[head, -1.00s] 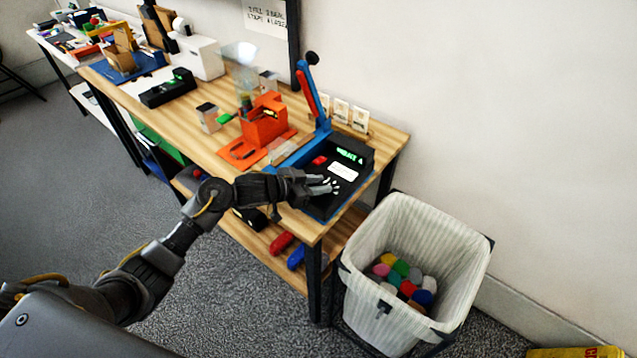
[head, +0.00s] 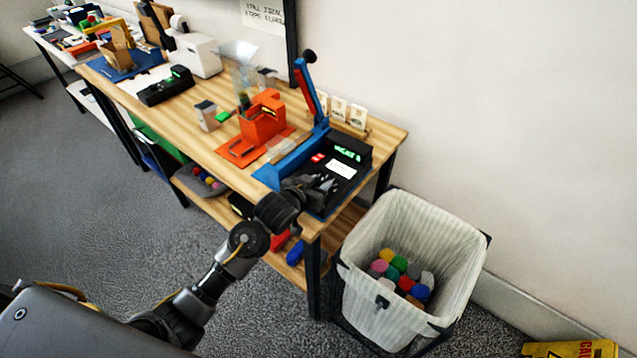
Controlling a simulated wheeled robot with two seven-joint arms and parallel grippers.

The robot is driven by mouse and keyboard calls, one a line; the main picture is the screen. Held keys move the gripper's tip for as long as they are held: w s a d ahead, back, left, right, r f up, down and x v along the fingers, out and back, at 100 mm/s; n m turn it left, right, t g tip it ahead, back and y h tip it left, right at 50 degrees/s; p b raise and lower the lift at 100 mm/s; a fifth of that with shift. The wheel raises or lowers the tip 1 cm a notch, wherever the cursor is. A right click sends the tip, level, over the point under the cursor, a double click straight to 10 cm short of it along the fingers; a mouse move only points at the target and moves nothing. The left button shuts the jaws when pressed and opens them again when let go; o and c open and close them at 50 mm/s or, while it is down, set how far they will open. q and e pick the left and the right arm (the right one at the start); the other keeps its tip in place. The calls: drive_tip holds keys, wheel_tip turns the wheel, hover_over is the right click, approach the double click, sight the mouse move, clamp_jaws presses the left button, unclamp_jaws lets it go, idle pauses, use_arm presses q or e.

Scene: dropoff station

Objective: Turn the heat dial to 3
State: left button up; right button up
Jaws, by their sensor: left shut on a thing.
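The heat sealer is a black box on a blue base with a raised blue lever arm (head: 305,95) ending in a black knob. Its black control panel (head: 352,150) carries a lit green display (head: 347,153), a red switch (head: 318,158) and a white label (head: 341,169). The display's text is too blurred to read surely. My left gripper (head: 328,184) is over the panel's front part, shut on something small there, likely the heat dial. The gripper hides the dial and its markings, so its setting does not show. My right gripper is not in view.
An orange device (head: 262,120) stands left of the sealer, with small white cards (head: 340,110) behind. A white bin (head: 455,255) with several coloured pieces stands right of the wooden bench (head: 190,130). A yellow sign (head: 570,349) lies at the lower right.

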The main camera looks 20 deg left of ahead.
use_arm(q)
drive_tip(key=shift+w+r, duration=0.1)
drive_tip(key=shift+r, duration=0.05)
drive_tip(key=o, duration=0.7)
drive_tip(key=shift+o, duration=1.3)
drive_tip(key=b+v, duration=0.1)
drive_tip(key=v, duration=0.9)
drive_tip(key=shift+s, duration=0.3)
drive_tip(key=shift+a, duration=0.1)
